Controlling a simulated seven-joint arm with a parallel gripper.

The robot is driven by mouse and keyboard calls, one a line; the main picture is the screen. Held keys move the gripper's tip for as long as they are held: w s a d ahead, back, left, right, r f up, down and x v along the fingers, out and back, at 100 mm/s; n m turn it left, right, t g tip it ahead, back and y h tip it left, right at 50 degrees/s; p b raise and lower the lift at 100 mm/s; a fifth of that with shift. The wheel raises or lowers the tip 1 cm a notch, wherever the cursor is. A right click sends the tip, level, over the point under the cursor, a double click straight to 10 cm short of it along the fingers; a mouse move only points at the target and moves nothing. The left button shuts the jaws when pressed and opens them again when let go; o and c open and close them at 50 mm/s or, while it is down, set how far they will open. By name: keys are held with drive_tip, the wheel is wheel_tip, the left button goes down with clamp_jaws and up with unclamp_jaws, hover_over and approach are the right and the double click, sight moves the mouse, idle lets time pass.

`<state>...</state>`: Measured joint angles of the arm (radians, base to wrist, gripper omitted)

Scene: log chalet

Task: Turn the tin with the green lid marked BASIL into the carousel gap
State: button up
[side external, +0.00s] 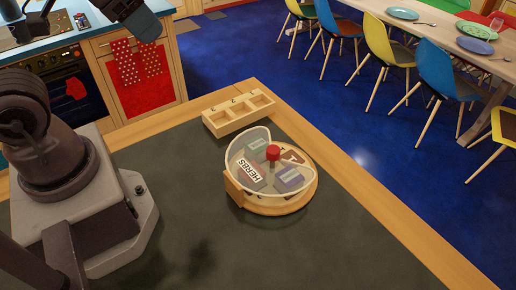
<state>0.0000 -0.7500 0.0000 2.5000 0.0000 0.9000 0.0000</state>
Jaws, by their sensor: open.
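A round wooden carousel (278,207) stands on the dark worktop under a clear cover (234,153) with a red knob (273,153) at its centre. A white HERBES label (249,171) shows at its left. Inside are a tin with a greyish green lid (258,145) at the back and a tin with a purple lid (290,178) at the front right. I cannot read BASIL on either. A brown lettered part shows at the right, where the cover seems to be open. What appears to be my gripper (145,22) is high at the top left, cut off by the edge, open and away from the carousel.
A wooden tray (224,129) with three numbered, empty compartments lies behind the carousel. A wooden block (232,190) adjoins the carousel's left side. The worktop (200,240) in front is clear, with a wooden edge (375,205) at the right. A dining table and chairs stand farther off.

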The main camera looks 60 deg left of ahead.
drive_tip(key=shift+o, duration=0.2)
drive_tip(key=shift+o, duration=1.1)
drive_tip(key=n+g, duration=0.6)
drive_tip(key=n, duration=0.4)
hover_over(273, 149)
wheel_tip(273, 149, down, 16)
drive_tip(key=r, duration=0.1)
wheel_tip(273, 149, down, 13)
drive_tip(key=shift+r, duration=0.15)
drive_tip(key=shift+m, duration=0.3)
drive_tip(key=c, duration=0.9)
